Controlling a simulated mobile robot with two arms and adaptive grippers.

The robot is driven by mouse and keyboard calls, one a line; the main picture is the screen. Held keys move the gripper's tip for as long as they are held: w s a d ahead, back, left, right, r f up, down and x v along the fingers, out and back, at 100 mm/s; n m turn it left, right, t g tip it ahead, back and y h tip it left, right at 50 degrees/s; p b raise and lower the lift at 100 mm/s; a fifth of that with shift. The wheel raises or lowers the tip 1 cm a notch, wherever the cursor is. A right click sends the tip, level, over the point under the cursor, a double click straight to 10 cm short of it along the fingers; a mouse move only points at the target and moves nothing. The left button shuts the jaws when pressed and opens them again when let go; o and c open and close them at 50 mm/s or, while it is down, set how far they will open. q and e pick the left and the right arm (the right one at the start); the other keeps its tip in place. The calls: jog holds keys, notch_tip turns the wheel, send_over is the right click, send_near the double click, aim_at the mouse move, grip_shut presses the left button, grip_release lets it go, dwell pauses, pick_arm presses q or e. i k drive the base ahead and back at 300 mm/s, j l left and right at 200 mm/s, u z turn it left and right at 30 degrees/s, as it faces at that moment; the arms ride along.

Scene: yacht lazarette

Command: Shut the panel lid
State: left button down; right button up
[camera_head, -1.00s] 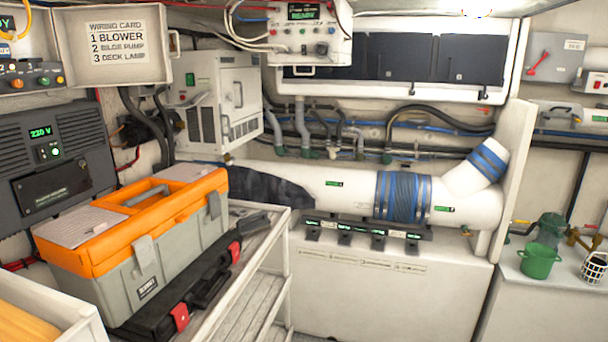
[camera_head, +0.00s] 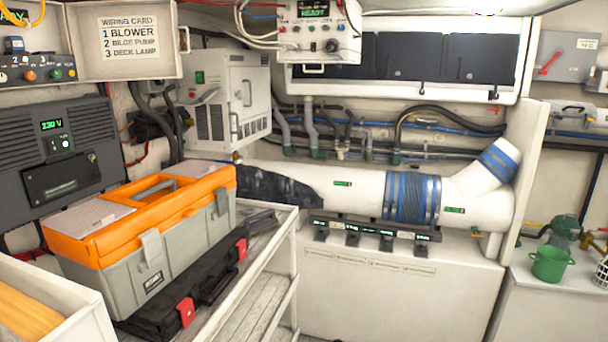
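The panel lid (camera_head: 92,62) appears to be the white, shallow tray-like door at the upper left. It stands open, with a wiring card (camera_head: 131,36) on its inner face reading blower, bilge pump, deck lamp. A small latch or handle (camera_head: 184,40) is at its right edge. Left of it is the switch panel (camera_head: 38,72) with coloured buttons and a green display, partly cut off by the picture's left edge. Neither of my grippers is in view.
An orange and grey toolbox (camera_head: 150,240) and a black case (camera_head: 200,295) sit on a white shelf cart below the lid. A white control box (camera_head: 318,32) with cables hangs right of the lid. A white cabinet unit (camera_head: 226,100) is below it.

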aim_at(112, 41)
jog(key=u, duration=1.35)
jog(key=i+l, duration=0.1)
jog(key=l, duration=0.2)
jog(key=i+l+u, duration=0.1)
jog(key=l, duration=0.2)
jog(key=i+l+u, duration=0.1)
jog(key=l, duration=0.2)
